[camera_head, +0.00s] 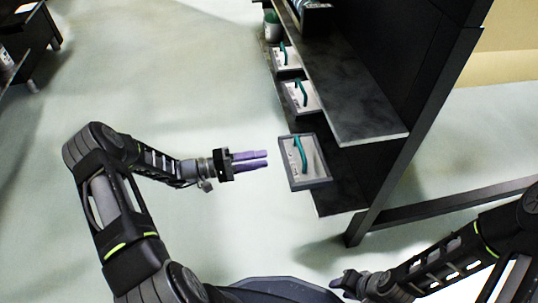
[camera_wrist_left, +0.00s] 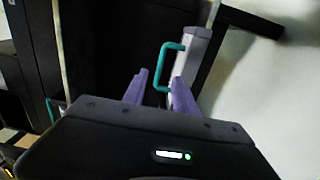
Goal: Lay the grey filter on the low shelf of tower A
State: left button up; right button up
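A grey-framed filter with a pale face and a teal handle (camera_head: 316,165) sits at the near end of the dark low shelf (camera_head: 345,190) and overhangs its left edge. In the left wrist view its teal handle (camera_wrist_left: 164,66) stands on a light grey body (camera_wrist_left: 197,45), just beyond my fingers. My left gripper (camera_head: 266,159) points right at this filter, with its purple fingers apart and empty, a short gap away. The fingers (camera_wrist_left: 160,88) also show in the left wrist view. My right gripper (camera_head: 341,284) is low in the head view, dark and small; its opening is unclear.
Two similar units with teal handles, a middle one (camera_head: 313,97) and a far one (camera_head: 293,58), lie further back along the rack. A dark upper shelf (camera_head: 350,95) overhangs to the right. A green container (camera_head: 272,27) stands at the back. The floor left of the rack is open.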

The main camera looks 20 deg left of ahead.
dwell(0.6)
pick_arm(q)
jog(key=s+d+f+g+y, duration=0.2)
jog(key=s+d+f+g, duration=0.6)
jog(key=d, duration=0.4)
jog(key=s+d+f+m+y, duration=0.2)
jog(key=s+f+y, duration=0.2)
jog(key=s, duration=0.3)
jog(key=s+d+f+m+y, duration=0.2)
jog(key=s+f+y, duration=0.2)
jog(key=s, duration=0.3)
jog(key=shift+s+y, duration=0.25)
jog(key=shift+y, duration=0.55)
